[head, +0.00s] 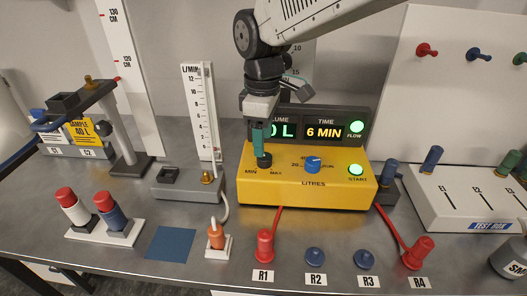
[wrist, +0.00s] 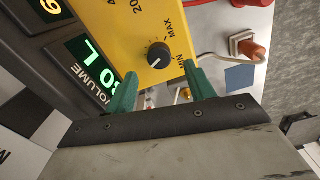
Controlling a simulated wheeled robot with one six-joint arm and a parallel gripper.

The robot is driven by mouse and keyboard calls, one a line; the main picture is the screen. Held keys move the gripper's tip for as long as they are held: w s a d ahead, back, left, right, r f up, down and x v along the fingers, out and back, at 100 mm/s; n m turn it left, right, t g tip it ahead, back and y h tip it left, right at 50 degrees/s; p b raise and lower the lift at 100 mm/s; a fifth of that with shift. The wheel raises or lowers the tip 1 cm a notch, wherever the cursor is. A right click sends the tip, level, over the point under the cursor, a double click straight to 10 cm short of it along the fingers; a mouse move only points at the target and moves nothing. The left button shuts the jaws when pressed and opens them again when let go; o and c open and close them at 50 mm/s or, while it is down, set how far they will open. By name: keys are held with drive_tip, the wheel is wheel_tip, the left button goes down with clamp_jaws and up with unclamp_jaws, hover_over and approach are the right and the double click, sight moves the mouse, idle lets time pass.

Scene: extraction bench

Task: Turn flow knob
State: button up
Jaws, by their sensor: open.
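The black knob (head: 264,160), marked MIN and MAX, is on the left of the yellow pump box (head: 337,194). In the wrist view the knob (wrist: 159,55) has a white pointer line and lies between and just beyond my gripper's tips. My gripper (head: 262,145) has green fingers, points down over the knob and hides part of it in the head view. In the wrist view my gripper (wrist: 160,68) is open and empty, one finger toward each side of the knob. I see no clear contact.
A blue LITRES knob (head: 312,164) and a green START button (head: 356,170) are to the right. The display (head: 324,127) stands behind, reading 6 MIN. A flow meter (head: 198,115) stands left. Red plugs R1 (head: 265,244) and R4 (head: 419,252) are in front.

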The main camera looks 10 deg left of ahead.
sight(264, 160)
drive_tip(key=shift+f, duration=2.35)
drive_tip(key=c, duration=1)
drive_tip(key=shift+m, duration=0.3)
drive_tip(key=m, duration=0.3)
drive_tip(key=shift+w+m, duration=0.1)
drive_tip(key=shift+m, duration=2)
